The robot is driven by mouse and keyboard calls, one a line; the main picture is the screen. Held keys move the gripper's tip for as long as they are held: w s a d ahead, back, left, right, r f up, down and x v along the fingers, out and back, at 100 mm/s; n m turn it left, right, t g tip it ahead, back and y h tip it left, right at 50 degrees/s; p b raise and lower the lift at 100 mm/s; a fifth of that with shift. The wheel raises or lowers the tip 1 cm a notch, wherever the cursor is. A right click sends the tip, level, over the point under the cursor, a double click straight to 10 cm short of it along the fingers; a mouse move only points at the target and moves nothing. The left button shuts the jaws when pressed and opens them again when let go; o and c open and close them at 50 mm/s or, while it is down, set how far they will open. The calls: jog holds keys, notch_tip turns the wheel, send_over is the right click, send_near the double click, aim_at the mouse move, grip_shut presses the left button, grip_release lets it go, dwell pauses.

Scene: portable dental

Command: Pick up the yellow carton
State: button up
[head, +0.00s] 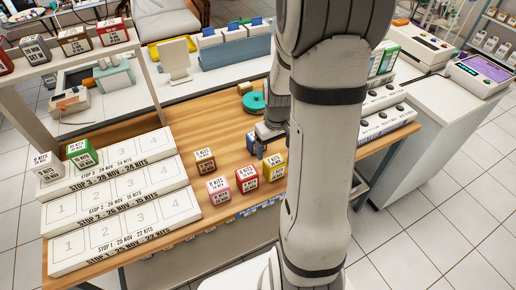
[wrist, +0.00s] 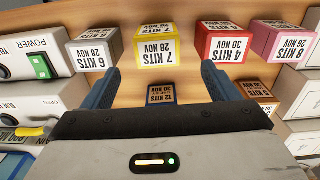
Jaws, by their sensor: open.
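The yellow carton (head: 272,167) stands on the wooden table near its front edge, right of the red carton, partly hidden by my arm. In the head view my gripper (head: 272,140) is behind the yellow carton, over the table, partly hidden by my arm.
A red carton (wrist: 217,42) and a grey carton (wrist: 90,52) flank the yellow one. A pink carton (head: 218,190) and a brown carton (head: 205,161) stand left. A blue carton (wrist: 160,93) sits below my gripper. White numbered racks (head: 120,200) fill the table's left.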

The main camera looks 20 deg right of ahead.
aim_at(275, 161)
jog(key=f, duration=0.1)
jog(key=d+f, duration=0.1)
jog(key=f, duration=0.1)
jog(key=shift+w+d+f, duration=0.1)
jog(key=shift+d, duration=0.05)
jog(key=shift+a+f+p, duration=0.25)
jog(key=shift+f+p, duration=0.1)
jog(key=shift+f, duration=1.45)
jog(key=shift+a+f+p, duration=0.2)
jog(key=shift+f+p, duration=0.15)
jog(key=shift+f, duration=1.4)
jog(key=shift+c, duration=0.4)
jog(key=c, duration=1)
jog(key=shift+r, duration=0.1)
